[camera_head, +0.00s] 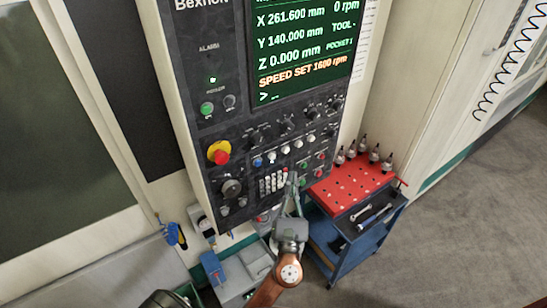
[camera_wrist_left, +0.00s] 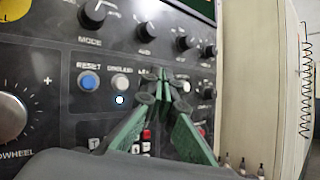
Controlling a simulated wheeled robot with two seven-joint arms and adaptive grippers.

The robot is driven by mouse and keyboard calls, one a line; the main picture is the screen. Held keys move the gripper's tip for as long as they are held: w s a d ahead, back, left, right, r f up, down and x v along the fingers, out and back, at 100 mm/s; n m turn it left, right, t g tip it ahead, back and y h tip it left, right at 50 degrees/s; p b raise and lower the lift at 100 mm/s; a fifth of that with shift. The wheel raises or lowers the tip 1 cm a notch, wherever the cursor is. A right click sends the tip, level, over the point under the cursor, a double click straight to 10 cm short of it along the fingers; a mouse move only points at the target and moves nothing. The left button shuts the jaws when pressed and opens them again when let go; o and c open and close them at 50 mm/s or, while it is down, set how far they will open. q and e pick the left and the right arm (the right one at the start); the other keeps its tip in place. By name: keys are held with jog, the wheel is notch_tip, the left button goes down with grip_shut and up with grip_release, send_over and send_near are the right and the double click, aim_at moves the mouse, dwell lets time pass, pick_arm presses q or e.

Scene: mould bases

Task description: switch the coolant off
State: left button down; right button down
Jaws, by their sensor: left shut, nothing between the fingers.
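The machine's control panel (camera_head: 235,125) carries a row of push buttons under a row of knobs. In the left wrist view are a blue button labelled RESET (camera_wrist_left: 88,80) and a pale button (camera_wrist_left: 119,82) with a lit white lamp (camera_wrist_left: 120,99) under it. I cannot read a coolant label; the labels behind my fingers are partly hidden. My left gripper (camera_head: 291,182) is shut and empty, with its fingertips in front of the panel's lower part. In the left wrist view its green fingers (camera_wrist_left: 165,82) meet over the button row, right of the lit lamp. I cannot tell whether they touch a button.
A red-yellow emergency stop (camera_head: 219,153) and a handwheel (camera_head: 231,188) sit left on the panel. A blue cart with a red top (camera_head: 345,188) stands right of my gripper, holding tool holders (camera_head: 363,148). Grey floor (camera_head: 450,220) is clear at right.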

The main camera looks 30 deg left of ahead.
pick_arm(q)
jog(key=w+a, duration=0.2)
jog(key=a, duration=0.4)
jog(key=shift+w+a, duration=0.25)
jog(key=shift+w, duration=0.1)
dwell(1.2)
jog(key=shift+w+a, duration=0.15)
jog(key=shift+a, duration=0.2)
jog(key=shift+w+a, duration=0.1)
jog(key=shift+a, duration=0.3)
dwell(0.6)
jog(key=shift+d, duration=0.1)
jog(key=shift+s+d, duration=0.3)
jog(key=shift+d, duration=0.4)
jog(key=shift+s+d, duration=0.3)
jog(key=shift+d, duration=0.45)
jog(key=shift+s+d, duration=0.35)
jog(key=shift+d, duration=0.45)
jog(key=shift+s+d, duration=0.3)
jog(key=shift+d, duration=0.45)
